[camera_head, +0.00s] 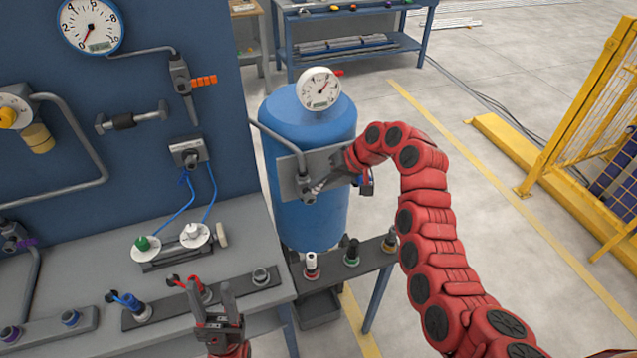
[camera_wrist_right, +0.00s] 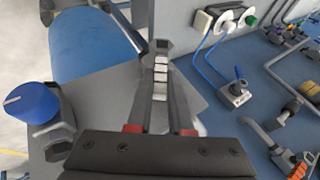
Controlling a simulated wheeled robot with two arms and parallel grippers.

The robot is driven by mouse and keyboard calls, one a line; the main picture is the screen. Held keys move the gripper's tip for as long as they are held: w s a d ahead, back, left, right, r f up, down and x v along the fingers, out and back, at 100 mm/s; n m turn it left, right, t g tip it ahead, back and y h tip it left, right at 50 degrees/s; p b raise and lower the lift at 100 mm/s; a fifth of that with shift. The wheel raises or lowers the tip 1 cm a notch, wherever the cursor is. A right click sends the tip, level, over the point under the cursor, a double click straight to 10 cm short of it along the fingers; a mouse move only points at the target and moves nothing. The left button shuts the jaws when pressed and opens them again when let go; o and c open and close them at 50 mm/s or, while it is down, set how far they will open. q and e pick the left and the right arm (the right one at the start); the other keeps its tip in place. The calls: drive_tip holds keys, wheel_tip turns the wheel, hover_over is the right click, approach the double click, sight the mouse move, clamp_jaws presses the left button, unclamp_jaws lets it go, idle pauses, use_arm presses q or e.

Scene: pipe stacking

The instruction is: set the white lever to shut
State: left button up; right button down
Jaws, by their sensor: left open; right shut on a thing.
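The white lever (camera_wrist_right: 161,72) is on a valve on the grey plate (camera_head: 288,178) fixed to the front of the blue tank (camera_head: 300,215). My right gripper (camera_head: 320,182) reaches it from the right and is shut on the lever. In the right wrist view the lever's pale ribbed part shows between the two fingers of this gripper (camera_wrist_right: 161,85). In the head view the lever is mostly hidden by the gripper. My left gripper (camera_head: 227,302) is open and empty, upright above the front of the grey bench.
A blue knob (camera_wrist_right: 32,102) sits on a valve beside my right gripper. A round gauge (camera_head: 319,88) tops the tank. A low bench with several small valves (camera_head: 352,252) stands before it. The blue panel (camera_head: 150,95) is left; a yellow fence (camera_head: 590,100) is right. Floor right of the tank is clear.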

drive_tip(key=shift+d, duration=0.1)
idle(0.5)
drive_tip(key=c, duration=0.8)
unclamp_jaws()
drive_tip(key=shift+d+r, duration=0.2)
drive_tip(key=shift+d, duration=0.1)
drive_tip(key=b+v, duration=0.4)
drive_tip(key=v, duration=1.2)
drive_tip(key=shift+d, duration=0.4)
